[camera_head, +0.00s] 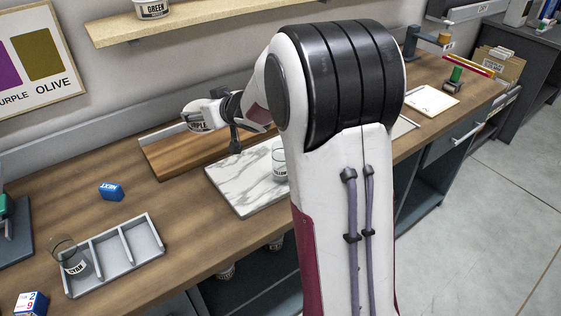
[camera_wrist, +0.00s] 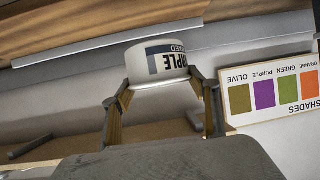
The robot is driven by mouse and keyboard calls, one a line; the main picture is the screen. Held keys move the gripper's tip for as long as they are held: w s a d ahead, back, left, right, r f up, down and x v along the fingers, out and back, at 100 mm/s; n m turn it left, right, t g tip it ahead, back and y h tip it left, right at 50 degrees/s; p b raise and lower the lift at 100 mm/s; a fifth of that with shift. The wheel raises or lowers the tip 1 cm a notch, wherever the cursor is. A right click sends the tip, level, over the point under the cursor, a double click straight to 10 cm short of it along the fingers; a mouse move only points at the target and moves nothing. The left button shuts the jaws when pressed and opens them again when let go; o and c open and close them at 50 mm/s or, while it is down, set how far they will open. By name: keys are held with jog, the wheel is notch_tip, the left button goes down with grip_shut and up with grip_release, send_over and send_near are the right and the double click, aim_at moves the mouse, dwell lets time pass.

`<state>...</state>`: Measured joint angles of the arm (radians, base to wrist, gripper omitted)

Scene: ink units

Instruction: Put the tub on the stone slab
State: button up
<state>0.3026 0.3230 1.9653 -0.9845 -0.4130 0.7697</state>
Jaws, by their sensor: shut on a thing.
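A white tub (camera_head: 194,118) with a label reading PURPLE is held in my gripper (camera_head: 215,110), above a brown wooden board. In the wrist view the tub (camera_wrist: 160,65) sits between the two fingers of my gripper (camera_wrist: 162,86), which is shut on it; its lettering appears upside down there. The stone slab (camera_head: 232,184), white with grey veins, lies on the bench to the right of and nearer than the tub. A clear jar (camera_head: 280,163) with a label stands on the slab, partly hidden by my arm. My arm also hides the slab's right part.
The wooden board (camera_head: 185,159) lies behind the slab. A grey divided tray (camera_head: 143,240) holding a clear CYAN jar (camera_head: 75,265), and a blue box (camera_head: 111,192), are at left. A shelf (camera_head: 190,22) bears a GREEN tub (camera_head: 152,9). The slab's left part is clear.

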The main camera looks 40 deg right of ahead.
jog(key=s+d+f, duration=0.1)
jog(key=s+f, duration=0.1)
jog(key=s, duration=0.6)
jog(key=shift+s+d+f+y, duration=0.2)
jog(key=shift+d+f+y, duration=0.1)
jog(key=shift+d+f, duration=0.1)
send_over(232, 177)
jog(key=shift+d+f, duration=0.1)
jog(key=shift+f, duration=3.05)
jog(key=shift+f, duration=1.85)
jog(key=shift+f, duration=0.1)
